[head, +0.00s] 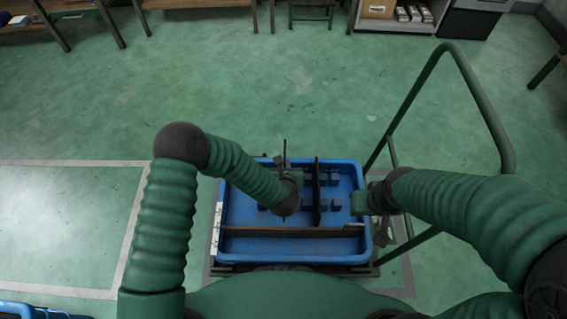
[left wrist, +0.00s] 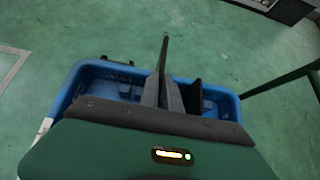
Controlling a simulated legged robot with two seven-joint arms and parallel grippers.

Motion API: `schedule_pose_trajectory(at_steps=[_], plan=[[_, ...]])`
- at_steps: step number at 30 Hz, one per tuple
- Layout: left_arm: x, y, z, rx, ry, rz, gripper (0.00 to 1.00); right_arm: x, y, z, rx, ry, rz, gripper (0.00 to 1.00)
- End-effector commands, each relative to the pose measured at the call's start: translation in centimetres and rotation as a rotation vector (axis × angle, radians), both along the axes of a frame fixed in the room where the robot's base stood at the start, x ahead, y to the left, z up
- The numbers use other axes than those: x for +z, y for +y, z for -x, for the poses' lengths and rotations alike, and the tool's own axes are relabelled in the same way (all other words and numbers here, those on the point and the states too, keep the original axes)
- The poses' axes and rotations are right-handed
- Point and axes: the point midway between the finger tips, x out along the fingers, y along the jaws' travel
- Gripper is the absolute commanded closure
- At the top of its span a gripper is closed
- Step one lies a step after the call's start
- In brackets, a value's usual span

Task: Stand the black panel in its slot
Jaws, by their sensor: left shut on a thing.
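The blue tray (head: 228,205) holds slotted black racks. My left gripper (head: 284,172) is over the tray's back part and is shut on the black panel (head: 285,147), which shows as a thin upright strip. In the left wrist view the black panel (left wrist: 163,54) rises edge-on between the fingers of the left gripper (left wrist: 161,90). Its lower edge and the slot under it are hidden by my gripper and arm. My right gripper (head: 366,201) is at the tray's right rim; its fingers are too unclear to tell open from shut.
Another dark panel (head: 317,190) stands in the tray, just right of my left gripper; it also shows in the left wrist view (left wrist: 192,96). A brown-edged divider (head: 290,232) crosses the tray's front. A green cart handle (head: 490,115) rises at the right.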

Motion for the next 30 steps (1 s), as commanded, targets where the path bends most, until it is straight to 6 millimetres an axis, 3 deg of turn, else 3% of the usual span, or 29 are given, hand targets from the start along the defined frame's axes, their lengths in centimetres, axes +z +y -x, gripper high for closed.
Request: schedule_pose_trajectory(at_steps=[11,30], plan=[[-0.2,0.1,0.0,-0.001,-0.001,-0.001,1.0,-0.1,0.0,0.0,0.0,-0.001,0.0,0.68],[-2.8,0.0,0.0,-0.001,-0.001,-0.001,1.0,-2.2,0.0,0.0,0.0,0.0,0.0,0.68]])
